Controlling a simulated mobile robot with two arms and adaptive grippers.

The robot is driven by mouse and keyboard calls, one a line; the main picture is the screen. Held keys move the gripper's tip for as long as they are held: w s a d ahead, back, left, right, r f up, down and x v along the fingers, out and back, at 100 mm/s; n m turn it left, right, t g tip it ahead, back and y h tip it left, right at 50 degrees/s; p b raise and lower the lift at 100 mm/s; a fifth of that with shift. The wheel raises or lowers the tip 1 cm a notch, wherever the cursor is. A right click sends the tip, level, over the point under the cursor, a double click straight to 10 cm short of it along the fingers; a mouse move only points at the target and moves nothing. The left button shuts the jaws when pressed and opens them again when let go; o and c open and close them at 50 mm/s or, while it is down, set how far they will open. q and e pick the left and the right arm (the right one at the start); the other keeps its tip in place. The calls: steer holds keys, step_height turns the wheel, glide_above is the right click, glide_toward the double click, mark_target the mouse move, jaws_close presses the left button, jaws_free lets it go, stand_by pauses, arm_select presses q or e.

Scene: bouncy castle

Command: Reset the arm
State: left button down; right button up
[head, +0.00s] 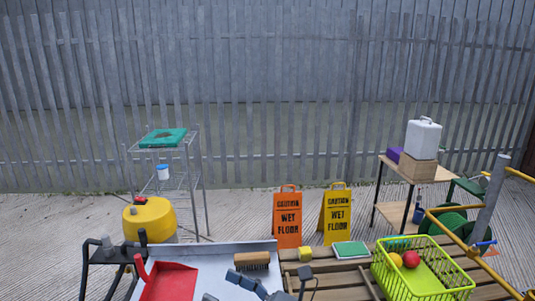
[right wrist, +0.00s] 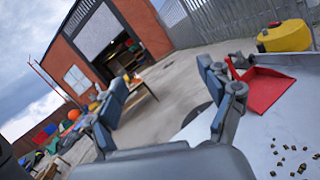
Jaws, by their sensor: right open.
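My right gripper (head: 222,287) shows at the bottom middle of the head view, low over the pale work surface. Its blue-grey fingers stand apart in the right wrist view (right wrist: 165,78), with nothing between them. A red dustpan (head: 170,281) lies on the surface to its left in the head view; it also shows beside the right-hand finger in the wrist view (right wrist: 262,88). A wooden-backed brush (head: 252,261) lies just behind the gripper. Small dark bits (right wrist: 290,152) are scattered on the pale surface. My left gripper is not seen.
A slatted wooden table (head: 340,281) on the right bears a green basket (head: 425,281) with balls, a yellow block (head: 305,254) and a green-covered book (head: 350,249). Wet-floor signs (head: 287,215) stand behind. A yellow drum (head: 150,219) and wire shelf (head: 190,180) stand at left.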

steer(key=w+d+f+m+t+h, duration=0.2)
steer(key=d+m+t+h, duration=0.5)
steer(key=m, duration=0.6)
steer(key=w+d+f+m+t+h, duration=0.1)
steer(key=w+d+m+t+h, duration=0.2)
steer(key=d+m+t+h, duration=0.7)
steer(key=s+d+f+m+g+h, duration=0.1)
steer(key=s+d+f+m+g, duration=0.3)
steer(key=f+m+g, duration=0.25)
steer(key=s+d+f+m+g+h, duration=0.1)
steer(key=s+d+f+m+g, duration=0.35)
steer(key=f+m, duration=0.3)
steer(key=s+d+f+m+g, duration=0.1)
steer(key=s+f+m+g, duration=0.35)
steer(key=s, duration=0.45)
steer(key=s+d+f+m+g, duration=0.25)
steer(key=s+f+g, duration=0.25)
steer(key=s, duration=0.5)
step_height(320, 180, down, 26)
steer(key=s+g, duration=0.1)
steer(key=g, duration=0.1)
steer(key=s+d+f, duration=0.2)
steer(key=s+f, duration=1.4)
steer(key=s, duration=0.1)
steer(key=shift+f+g, duration=0.35)
steer(key=shift+f, duration=0.05)
steer(key=shift+d, duration=0.1)
